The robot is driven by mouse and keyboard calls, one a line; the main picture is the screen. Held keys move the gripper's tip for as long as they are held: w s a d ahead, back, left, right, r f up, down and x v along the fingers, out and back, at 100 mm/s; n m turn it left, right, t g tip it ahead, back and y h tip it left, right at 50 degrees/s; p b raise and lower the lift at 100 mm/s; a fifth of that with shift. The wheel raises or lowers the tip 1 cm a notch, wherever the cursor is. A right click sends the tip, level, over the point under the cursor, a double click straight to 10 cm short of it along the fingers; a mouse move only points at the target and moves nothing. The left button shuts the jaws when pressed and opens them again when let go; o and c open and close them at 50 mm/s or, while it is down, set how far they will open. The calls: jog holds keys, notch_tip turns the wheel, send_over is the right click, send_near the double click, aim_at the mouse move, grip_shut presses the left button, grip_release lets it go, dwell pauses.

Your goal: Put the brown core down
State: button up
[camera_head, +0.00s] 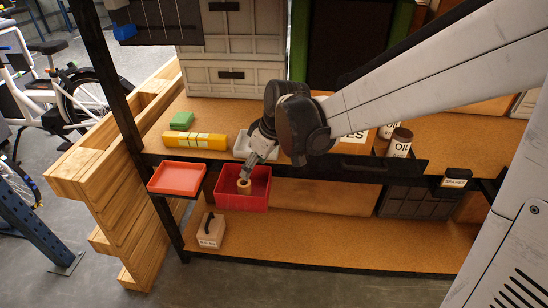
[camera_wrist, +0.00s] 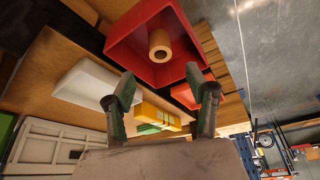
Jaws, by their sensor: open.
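The brown core (camera_head: 244,187) is a short hollow cylinder standing inside the deep red bin (camera_head: 240,203), near its middle. In the wrist view the core (camera_wrist: 160,54) shows its round hole, with the red bin (camera_wrist: 124,52) around it. My gripper (camera_head: 246,174) is just above the core in the head view. In the wrist view my gripper (camera_wrist: 160,80) has its two fingers spread wide, with nothing between them, and the core lies beyond the fingertips, apart from them.
A shallow red-orange tray (camera_head: 177,177) is left of the bin. On the bench behind are a white tray (camera_head: 242,146), a yellow box (camera_head: 194,141), a green block (camera_head: 181,121) and brown oil cans (camera_head: 400,142). A beige box (camera_head: 211,231) stands on the lower shelf, which has free room to its right.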

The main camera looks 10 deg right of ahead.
jog(key=s+d+r+m+t+h, duration=0.1)
jog(key=s+d+r+m+t, duration=0.1)
jog(key=s+d+r+m, duration=0.2)
jog(key=s+d+r+m+t+h, duration=0.2)
jog(key=s+d+r+m, duration=0.2)
jog(key=s+d, duration=0.6)
jog(key=s+m, duration=0.1)
jog(key=s, duration=0.6)
jog(key=shift+r, duration=0.15)
jog(key=shift+d, duration=0.1)
